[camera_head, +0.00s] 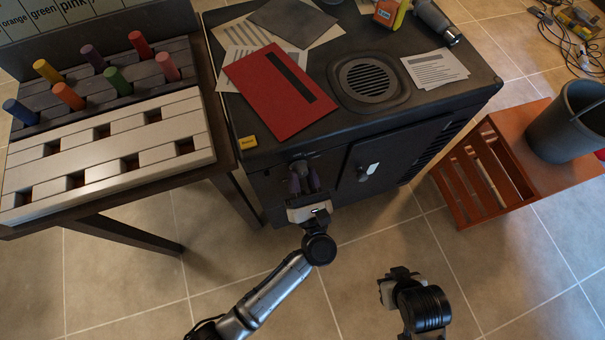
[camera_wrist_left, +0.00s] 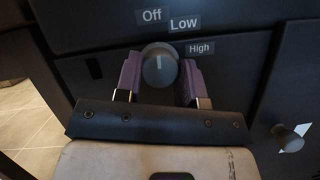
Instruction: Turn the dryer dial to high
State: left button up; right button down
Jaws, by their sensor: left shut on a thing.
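The dryer (camera_head: 440,102) is a dark cabinet in the head view. Its round grey dial (camera_wrist_left: 159,66) shows in the left wrist view, below and left of the labels Off (camera_wrist_left: 152,15), Low (camera_wrist_left: 184,24) and High (camera_wrist_left: 200,48). The dial's pale mark points nearly straight up, toward the Off and Low side, not at High. My left gripper (camera_head: 304,178) is at the dryer's front, its purple fingers shut on the dial from both sides. My right gripper (camera_head: 390,286) is low in the head view, away from the dryer; its fingers are not clear.
A door knob (camera_wrist_left: 288,138) is right of the dial. A red folder (camera_head: 275,92), papers (camera_head: 435,70) and a round vent (camera_head: 368,79) are on the dryer top. A peg rack (camera_head: 110,150) stands at left, a wooden stool (camera_head: 530,190) with a bucket (camera_head: 568,125) at right.

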pick_arm(q)
jog(key=m+g+h+p, duration=0.1)
jog(key=m+h+p, duration=0.1)
jog(key=m+p, duration=0.3)
jog(key=m+g+h+p, duration=0.1)
jog(key=m+h+p, duration=0.1)
jog(key=m+p, duration=0.4)
jog(key=r+m+g+h+p, duration=0.1)
jog(key=m+h+p, duration=0.1)
jog(key=m+p, duration=0.3)
jog(key=shift+s+a+m+p, duration=0.15)
jog(key=shift+m+p, duration=0.15)
jog(key=shift+p, duration=1.2)
jog(key=shift+f+m+g+p, duration=0.1)
jog(key=shift+m+g+p, duration=0.3)
jog(key=shift+m+p, duration=0.8)
jog(key=shift+f, duration=0.1)
jog(key=o, duration=0.9)
